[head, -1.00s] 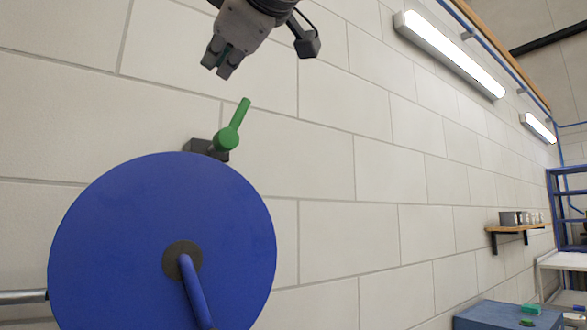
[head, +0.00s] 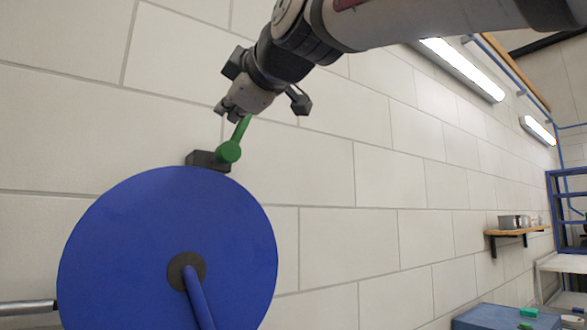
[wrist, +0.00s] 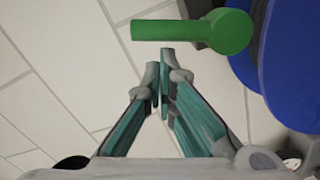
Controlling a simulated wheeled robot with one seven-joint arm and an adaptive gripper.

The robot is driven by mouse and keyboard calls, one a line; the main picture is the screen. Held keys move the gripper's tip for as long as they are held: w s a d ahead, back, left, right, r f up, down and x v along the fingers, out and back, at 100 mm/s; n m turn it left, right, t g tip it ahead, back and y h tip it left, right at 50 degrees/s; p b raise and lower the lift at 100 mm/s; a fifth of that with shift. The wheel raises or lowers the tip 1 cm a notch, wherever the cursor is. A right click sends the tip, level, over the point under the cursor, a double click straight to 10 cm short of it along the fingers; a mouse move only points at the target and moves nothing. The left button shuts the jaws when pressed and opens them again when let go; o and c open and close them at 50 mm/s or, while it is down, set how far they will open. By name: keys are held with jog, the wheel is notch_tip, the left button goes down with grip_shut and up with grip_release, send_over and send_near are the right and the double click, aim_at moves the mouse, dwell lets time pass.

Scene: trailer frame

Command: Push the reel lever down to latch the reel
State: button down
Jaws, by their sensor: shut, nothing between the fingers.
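The green reel lever (head: 241,131) points up and slightly right from its round hub beside a dark block (head: 205,160) on the wall. The large blue reel (head: 120,225) stands just below and left of it. My gripper (head: 229,113) is shut and empty, its fingertips beside the lever's upper end, hiding part of it. In the wrist view the closed fingertips (wrist: 160,72) lie just below the green lever (wrist: 185,31), near its middle. I cannot tell whether they touch it. The reel's blue edge (wrist: 292,70) shows at the right there.
A pale block wall (head: 320,160) runs behind everything. A grey bar (head: 28,307) is at the lower left. A small shelf (head: 515,232) and a blue box (head: 505,318) are far off at the right, with clear wall between.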

aim_at(248, 120)
jog(key=shift+w+d+m+b, duration=0.35)
jog(key=shift+w+d+m, duration=0.1)
jog(key=shift+m, duration=0.45)
jog(key=m, duration=0.1)
jog(key=w+d+m+b, duration=0.1)
jog(key=d+m, duration=0.1)
jog(key=m, duration=0.1)
jog(key=shift+w+d+f+b, duration=0.1)
jog(key=shift+w+f+b, duration=0.2)
jog(key=shift+b, duration=0.1)
jog(key=d+f+m+b, duration=0.1)
jog(key=m, duration=0.1)
jog(key=w+f+m+b, duration=0.1)
jog(key=m, duration=0.1)
jog(key=w+d+m+g+b, duration=0.1)
jog(key=m, duration=0.1)
jog(key=shift+d+f+b, duration=0.3)
jog(key=shift+f, duration=0.1)
jog(key=shift+d+f, duration=0.1)
dwell(0.5)
